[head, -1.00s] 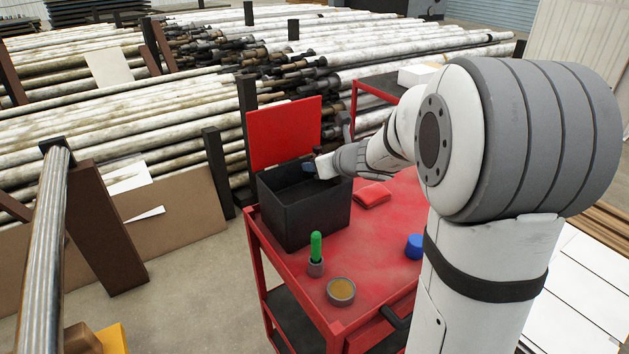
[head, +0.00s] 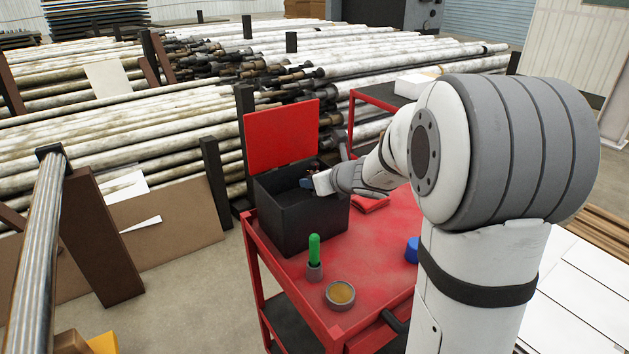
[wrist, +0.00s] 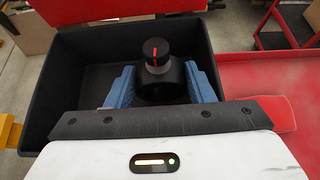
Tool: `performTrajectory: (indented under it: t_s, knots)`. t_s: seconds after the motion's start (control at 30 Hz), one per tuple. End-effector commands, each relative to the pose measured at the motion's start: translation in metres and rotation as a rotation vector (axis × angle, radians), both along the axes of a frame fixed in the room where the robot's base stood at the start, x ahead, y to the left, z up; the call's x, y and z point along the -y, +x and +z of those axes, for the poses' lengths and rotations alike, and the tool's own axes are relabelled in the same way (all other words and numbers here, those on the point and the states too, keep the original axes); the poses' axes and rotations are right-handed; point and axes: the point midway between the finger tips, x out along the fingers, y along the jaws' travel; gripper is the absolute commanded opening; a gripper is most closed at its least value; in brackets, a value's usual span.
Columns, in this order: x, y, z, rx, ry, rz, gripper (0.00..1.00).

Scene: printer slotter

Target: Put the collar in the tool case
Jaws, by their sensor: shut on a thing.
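The collar (wrist: 161,82) is a black round piece with a knob on top that bears a red mark. My gripper (wrist: 160,84) is shut on it, one blue finger on each side. In the head view my gripper (head: 307,184) is over the mouth of the tool case, close to its right wall. The tool case (head: 302,227) is a black open box with its red lid (head: 282,137) raised at the back. Its dark inside shows around the collar in the wrist view. I cannot tell how far below the rim the collar is.
The case stands on a red cart top (head: 375,250). A green-handled tool (head: 314,250) in a small cup, a round tin (head: 340,294), a blue object (head: 412,250) and a red cloth (head: 370,205) are near it. Racks of pipes (head: 120,140) stand behind.

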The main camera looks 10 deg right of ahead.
Motion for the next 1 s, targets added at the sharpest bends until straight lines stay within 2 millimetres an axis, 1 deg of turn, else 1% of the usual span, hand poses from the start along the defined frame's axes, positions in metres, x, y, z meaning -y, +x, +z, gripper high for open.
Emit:
performTrajectory:
  t_s: [0.03, 0.07, 0.17, 0.43, 0.53, 0.63, 0.67, 0.8, 0.9, 1.0]
  knots:
    - [0.000, -0.001, -0.008, -0.012, -0.004, 0.002, 0.24]
    - [0.000, -0.001, -0.008, -0.014, -0.004, 0.003, 0.50]
    - [0.000, -0.001, -0.010, -0.016, -0.005, 0.003, 0.57]
    - [-0.001, -0.001, -0.011, -0.021, -0.006, 0.003, 0.57]
    - [-0.001, -0.001, -0.004, -0.022, -0.007, 0.003, 0.57]
    - [0.000, -0.003, 0.008, -0.020, -0.006, 0.003, 0.57]
    - [0.003, -0.010, 0.010, -0.017, -0.006, 0.001, 0.57]
    - [0.014, -0.039, 0.031, -0.009, -0.007, 0.001, 0.57]
    - [0.021, -0.058, 0.044, -0.008, -0.005, 0.000, 0.57]
    - [0.027, -0.073, 0.053, -0.008, -0.005, 0.002, 0.57]
